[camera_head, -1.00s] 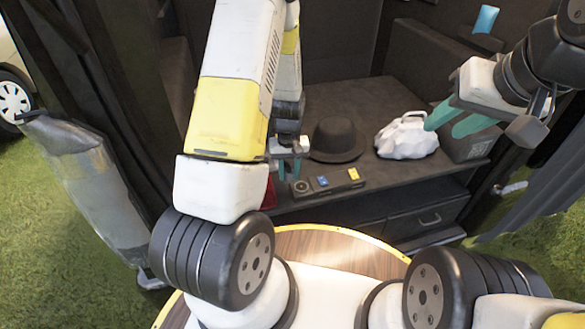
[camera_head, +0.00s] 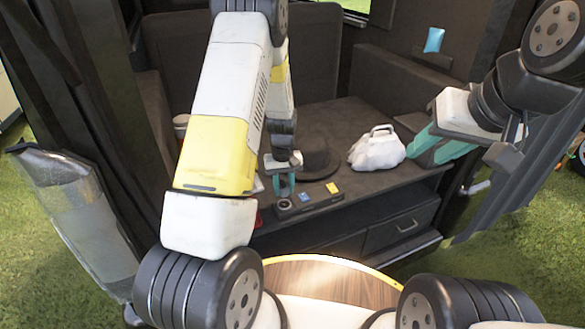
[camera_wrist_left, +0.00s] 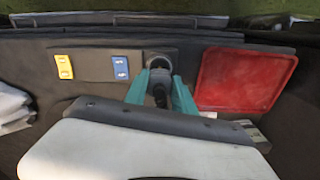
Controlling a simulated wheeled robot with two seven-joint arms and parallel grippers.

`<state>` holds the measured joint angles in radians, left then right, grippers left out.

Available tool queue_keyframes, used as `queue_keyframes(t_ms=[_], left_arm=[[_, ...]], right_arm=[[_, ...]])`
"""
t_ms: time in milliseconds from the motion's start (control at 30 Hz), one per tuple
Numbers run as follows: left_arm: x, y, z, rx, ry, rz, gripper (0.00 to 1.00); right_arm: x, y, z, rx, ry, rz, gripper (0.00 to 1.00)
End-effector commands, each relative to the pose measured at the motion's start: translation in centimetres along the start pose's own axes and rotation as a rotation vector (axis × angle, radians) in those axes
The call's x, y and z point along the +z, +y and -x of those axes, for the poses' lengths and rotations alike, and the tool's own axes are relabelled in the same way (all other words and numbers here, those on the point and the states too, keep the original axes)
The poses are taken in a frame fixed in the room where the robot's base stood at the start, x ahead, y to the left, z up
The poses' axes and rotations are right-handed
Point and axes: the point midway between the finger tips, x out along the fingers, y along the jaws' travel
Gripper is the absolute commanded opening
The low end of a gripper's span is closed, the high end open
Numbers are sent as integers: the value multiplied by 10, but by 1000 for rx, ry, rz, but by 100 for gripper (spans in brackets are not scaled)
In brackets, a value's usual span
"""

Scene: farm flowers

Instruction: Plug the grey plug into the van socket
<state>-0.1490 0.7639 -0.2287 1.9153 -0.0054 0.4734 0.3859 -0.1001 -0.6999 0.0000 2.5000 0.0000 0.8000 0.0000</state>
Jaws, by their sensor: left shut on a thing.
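The van socket (camera_wrist_left: 158,62) is a round dark opening at one end of a black panel (camera_wrist_left: 92,66) with yellow and blue switches. In the head view the panel (camera_head: 320,193) lies at the front edge of the van's counter, with the socket (camera_head: 284,204) at its left end. My left gripper (camera_head: 284,186) is just above the socket. In the left wrist view its teal fingers (camera_wrist_left: 160,90) are shut on the dark grey plug (camera_wrist_left: 159,88), which points toward the socket; whether they touch cannot be told. My right gripper (camera_head: 432,144) has its teal fingers apart, empty, right of a white bag.
A black hat (camera_head: 318,160) and the white bag (camera_head: 376,152) sit on the counter behind the panel. A red tray-like thing (camera_wrist_left: 243,80) lies beside the socket. A drawer (camera_head: 402,228) is below the counter. A round wooden table (camera_head: 325,280) stands in front.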

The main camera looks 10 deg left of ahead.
Motion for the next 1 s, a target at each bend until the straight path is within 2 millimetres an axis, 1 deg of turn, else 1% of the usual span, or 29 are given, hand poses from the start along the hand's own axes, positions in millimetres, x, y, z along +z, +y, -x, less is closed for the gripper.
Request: queue_keyframes(t_ms=[200, 400, 600, 1000], left_arm=[[0, 0, -21, 0, 0, -1, 0], [0, 0, -34, 0, 1, 0, 0], [0, 0, -39, 0, 1, 0, 0], [0, 0, -39, 0, 1, 0, 0]], right_arm=[[0, 0, 0, 0, 0, 0, 36], [0, 0, 0, 0, 0, 0, 36], [0, 0, 0, 0, 0, 0, 36], [0, 0, 0, 0, 0, 0, 36]])
